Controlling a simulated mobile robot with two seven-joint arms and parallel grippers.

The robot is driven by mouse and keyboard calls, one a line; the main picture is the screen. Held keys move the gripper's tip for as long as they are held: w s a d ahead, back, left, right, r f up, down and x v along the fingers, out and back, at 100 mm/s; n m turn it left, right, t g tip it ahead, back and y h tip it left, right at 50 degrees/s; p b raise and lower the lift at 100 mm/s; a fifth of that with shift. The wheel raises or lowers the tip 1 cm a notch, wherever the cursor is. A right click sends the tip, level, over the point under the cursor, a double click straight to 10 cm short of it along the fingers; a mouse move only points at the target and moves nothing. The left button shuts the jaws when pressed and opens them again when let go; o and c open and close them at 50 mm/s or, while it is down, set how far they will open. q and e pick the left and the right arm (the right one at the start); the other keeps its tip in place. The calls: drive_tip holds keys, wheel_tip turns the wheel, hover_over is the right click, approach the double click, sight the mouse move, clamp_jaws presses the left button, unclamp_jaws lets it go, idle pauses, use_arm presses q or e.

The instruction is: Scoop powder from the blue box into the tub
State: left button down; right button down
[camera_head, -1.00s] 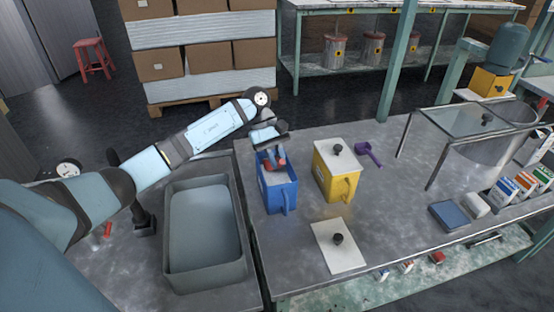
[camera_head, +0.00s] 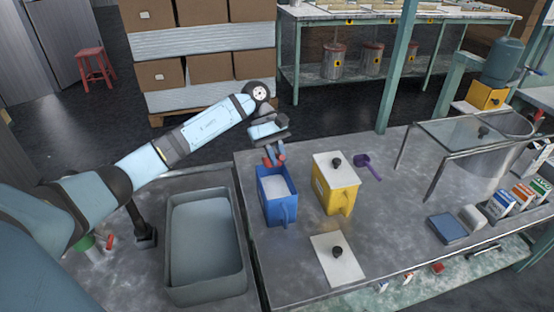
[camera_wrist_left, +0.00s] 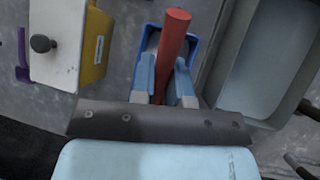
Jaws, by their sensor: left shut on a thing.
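The blue box (camera_head: 279,212) stands open on the metal table with white powder inside; it also shows in the left wrist view (camera_wrist_left: 195,48). My left gripper (camera_head: 275,158) is over the back rim of the blue box, shut on a red tool. In the left wrist view the red handle (camera_wrist_left: 173,45) sticks up between the gripper fingers (camera_wrist_left: 168,85). Whether the tool carries powder is hidden. The grey tub (camera_head: 207,290) stands left of the blue box, with a pale, flat inside. My right gripper is not in view.
A yellow box (camera_head: 336,190) with a white lid stands right of the blue box. A loose white lid (camera_head: 343,262) lies in front. A purple scoop (camera_head: 368,167) lies behind right. A glass-topped stand (camera_head: 465,133), a blue pad and several cartons are farther right.

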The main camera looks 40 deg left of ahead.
use_arm(q)
drive_tip(key=shift+r+p, duration=0.45)
drive_tip(key=shift+r, duration=1.05)
drive_tip(key=shift+r+t+y+b, duration=0.1)
drive_tip(key=shift+t+y+b, duration=0.2)
drive_tip(key=shift+y+b, duration=0.3)
wheel_tip(320, 180, up, 2)
drive_tip(key=t+y+b, duration=0.2)
drive_tip(key=y+b, duration=0.1)
drive_tip(key=shift+m+t, duration=0.3)
drive_tip(key=shift+t, duration=0.1)
drive_tip(key=shift+r+t+y, duration=0.3)
drive_tip(key=shift+r, duration=0.1)
